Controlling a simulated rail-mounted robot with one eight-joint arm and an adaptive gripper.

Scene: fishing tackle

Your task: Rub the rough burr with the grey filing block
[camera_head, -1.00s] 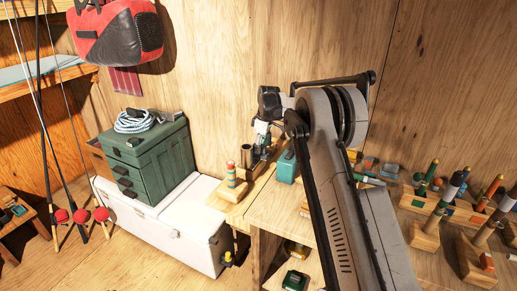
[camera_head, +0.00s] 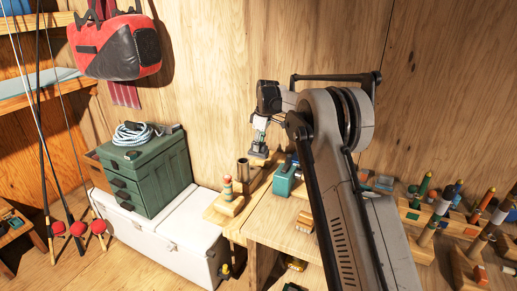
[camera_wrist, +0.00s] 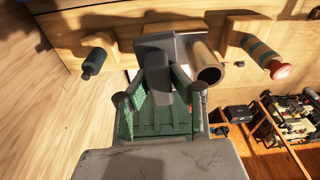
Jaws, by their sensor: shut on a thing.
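My gripper (camera_head: 259,147) is above the narrow wooden rack at the back left of the bench. In the wrist view, my gripper (camera_wrist: 159,92) is shut on a grey block (camera_wrist: 154,52), which sticks out past the fingertips. Beyond it is the rack (camera_wrist: 232,20), with a dark green cylinder (camera_wrist: 93,63) to the left, an open brown tube (camera_wrist: 208,66) beside the block, and a striped rod with a red end (camera_wrist: 266,58) to the right. I cannot pick out the rough burr in these views.
A teal box (camera_head: 284,181) stands on the bench just right of the rack. A green drawer chest (camera_head: 150,172) sits on a white cooler (camera_head: 185,222) to the left. Several wooden holders with upright rods (camera_head: 440,207) crowd the right side.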

